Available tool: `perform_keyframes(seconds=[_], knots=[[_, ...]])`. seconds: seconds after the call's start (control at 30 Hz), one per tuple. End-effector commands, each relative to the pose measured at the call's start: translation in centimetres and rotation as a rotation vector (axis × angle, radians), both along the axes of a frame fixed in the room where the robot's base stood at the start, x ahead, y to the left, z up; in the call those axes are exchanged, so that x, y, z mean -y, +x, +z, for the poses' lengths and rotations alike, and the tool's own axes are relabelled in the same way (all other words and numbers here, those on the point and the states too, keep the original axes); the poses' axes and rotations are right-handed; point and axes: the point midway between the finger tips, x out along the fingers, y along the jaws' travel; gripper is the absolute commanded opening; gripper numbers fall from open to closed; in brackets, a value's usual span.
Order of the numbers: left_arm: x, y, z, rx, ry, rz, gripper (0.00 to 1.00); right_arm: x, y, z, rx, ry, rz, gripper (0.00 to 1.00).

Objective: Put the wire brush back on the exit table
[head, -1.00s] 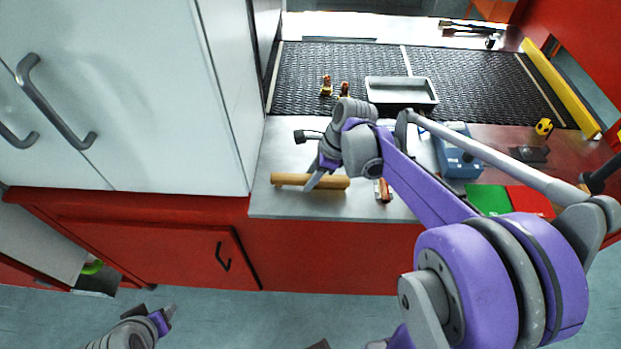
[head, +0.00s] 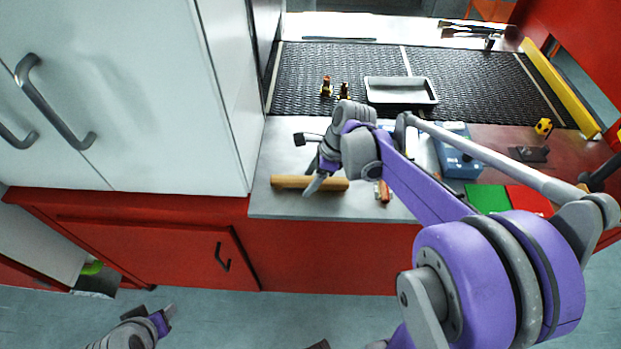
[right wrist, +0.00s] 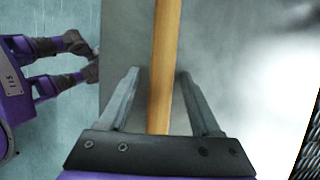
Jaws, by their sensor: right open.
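A plain wooden rod or handle (head: 290,182) lies along the front of the grey metal table (head: 270,205). It looks like the wire brush's handle, but I see no bristles. My right gripper (head: 318,180) is over it, open. In the right wrist view the wooden handle (right wrist: 165,60) runs between the two fingers of my right gripper (right wrist: 158,90), with a gap on both sides. My left gripper (head: 170,314) hangs low over the floor at the bottom left, away from the table; its jaw opening is unclear.
Behind the table is a black mesh belt (head: 320,60) with a grey tray (head: 400,92) and small brass-coloured pieces (head: 326,86). A blue box (head: 458,158) and green and red mats (head: 487,198) are to the right. A white cabinet (head: 150,90) blocks the left. Dark tools lie on the far surface (head: 400,25).

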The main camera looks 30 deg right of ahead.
Motion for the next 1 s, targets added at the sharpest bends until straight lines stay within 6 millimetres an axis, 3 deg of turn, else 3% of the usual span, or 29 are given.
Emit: perform_keyframes(seconds=[0.4, 0.6, 0.73, 0.83, 1.0], knots=[[0.0, 0.4, 0.8, 0.007, 0.0, 0.0, 0.5, 2.7, -1.6, 7.6, 0.001, -0.001, -0.003, 0.65], [0.0, 0.4, 1.0, 0.008, 0.0, 0.0, 0.5, 3.6, -2.2, 10.3, 0.001, 0.0, -0.003, 0.65], [0.0, 0.5, 1.0, 0.009, 0.0, 0.0, 0.5, 3.6, -2.5, 11.0, 0.009, -0.01, 0.022, 0.65], [0.0, 0.5, 1.0, 0.009, 0.0, 0.0, 0.5, 2.3, -3.4, 10.4, 0.057, -0.071, 0.153, 0.65], [0.0, 0.5, 1.0, 0.008, 0.0, 0.0, 0.5, -1.8, -6.9, 7.5, 0.234, -0.319, 0.678, 0.65]])
